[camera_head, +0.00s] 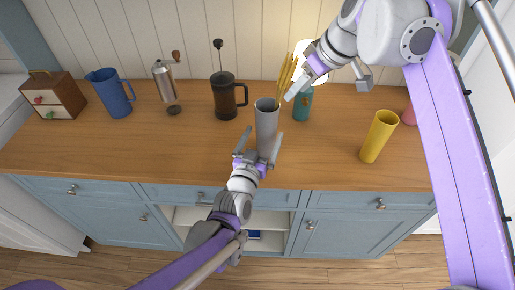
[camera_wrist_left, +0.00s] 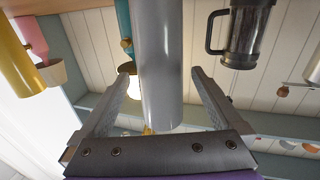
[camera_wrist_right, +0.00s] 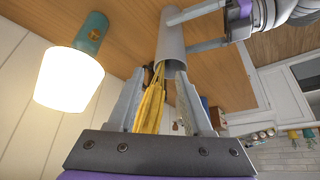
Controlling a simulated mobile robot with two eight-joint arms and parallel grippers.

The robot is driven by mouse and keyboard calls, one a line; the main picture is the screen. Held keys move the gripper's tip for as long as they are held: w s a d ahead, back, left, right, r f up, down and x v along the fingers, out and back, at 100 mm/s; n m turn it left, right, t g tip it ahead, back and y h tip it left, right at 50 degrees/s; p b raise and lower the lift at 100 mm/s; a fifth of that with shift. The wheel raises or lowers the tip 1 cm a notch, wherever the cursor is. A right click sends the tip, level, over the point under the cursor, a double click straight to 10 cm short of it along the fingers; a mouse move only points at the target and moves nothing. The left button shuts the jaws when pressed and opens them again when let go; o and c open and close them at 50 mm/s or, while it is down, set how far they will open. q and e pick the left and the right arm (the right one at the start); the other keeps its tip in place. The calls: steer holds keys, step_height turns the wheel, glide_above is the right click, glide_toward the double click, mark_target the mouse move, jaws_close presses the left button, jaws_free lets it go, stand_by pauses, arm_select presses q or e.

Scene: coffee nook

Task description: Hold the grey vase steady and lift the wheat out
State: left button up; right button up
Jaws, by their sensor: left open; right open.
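My right gripper (camera_head: 295,85) is open at the wheat above the vase. In the right wrist view the wheat (camera_wrist_right: 150,106) lies between its fingers, and the vase mouth is just beyond. Whether the fingers touch either thing, I cannot tell.
A teal lamp (camera_head: 303,104) stands close behind the vase, at right. A French press (camera_head: 226,97), a grinder (camera_head: 166,84), a blue jug (camera_head: 112,93) and a small drawer box (camera_head: 54,96) stand to the left. A yellow vase (camera_head: 379,136) stands to the right.

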arm_select(q)
steer(key=shift+x, duration=2.15)
